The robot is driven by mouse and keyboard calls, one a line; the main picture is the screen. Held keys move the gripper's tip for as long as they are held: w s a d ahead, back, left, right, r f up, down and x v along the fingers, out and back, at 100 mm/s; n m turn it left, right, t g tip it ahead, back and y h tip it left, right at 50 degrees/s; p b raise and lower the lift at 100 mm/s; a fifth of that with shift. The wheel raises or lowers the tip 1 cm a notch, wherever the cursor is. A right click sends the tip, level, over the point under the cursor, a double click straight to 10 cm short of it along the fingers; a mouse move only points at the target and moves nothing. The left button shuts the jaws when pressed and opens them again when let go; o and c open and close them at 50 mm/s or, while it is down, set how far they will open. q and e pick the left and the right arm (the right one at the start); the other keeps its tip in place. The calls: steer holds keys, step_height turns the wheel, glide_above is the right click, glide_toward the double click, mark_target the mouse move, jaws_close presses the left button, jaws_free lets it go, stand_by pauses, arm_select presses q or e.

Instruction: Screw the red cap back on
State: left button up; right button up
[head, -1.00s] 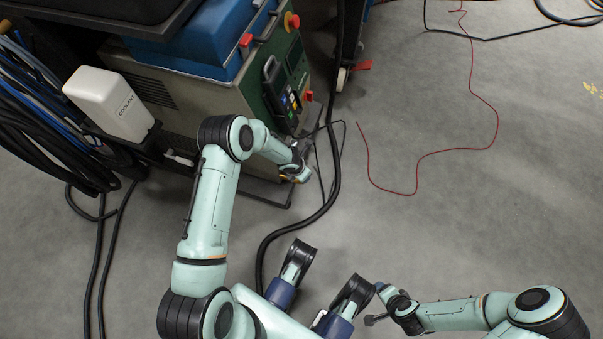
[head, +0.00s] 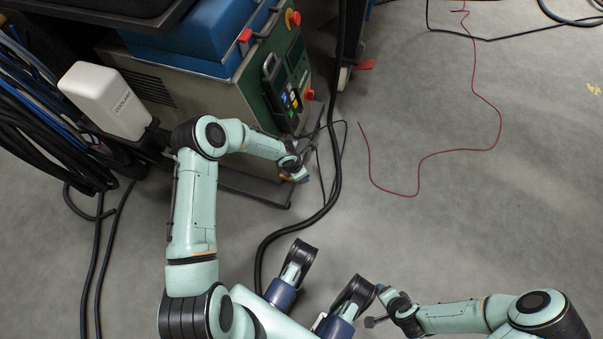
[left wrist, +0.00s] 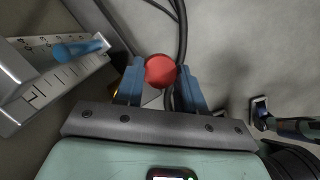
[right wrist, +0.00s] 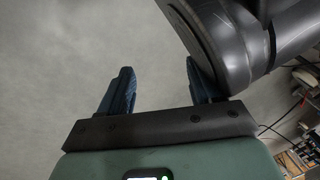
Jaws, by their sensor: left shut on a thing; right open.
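The red cap (left wrist: 160,71) sits between the two blue fingers of my left gripper (left wrist: 161,84) in the left wrist view, and the gripper is shut on it. What lies under the cap is mostly hidden. In the head view my left gripper (head: 300,175) is low in front of the machine, and the cap cannot be made out there. My right gripper (right wrist: 160,88) is open and empty in the right wrist view, with a dark grey rounded part of my own body close to its right finger.
The machine (head: 215,105) stands at upper left, with a white coolant bottle (head: 105,100) at its side. A black hose (head: 330,190) runs over the floor near my left gripper. A scale with a blue handle (left wrist: 75,50) is left of the fingers. Floor at right is largely open, with a thin red cable (head: 455,150).

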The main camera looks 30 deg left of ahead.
arm_select(q)
steer(key=o, duration=1.2)
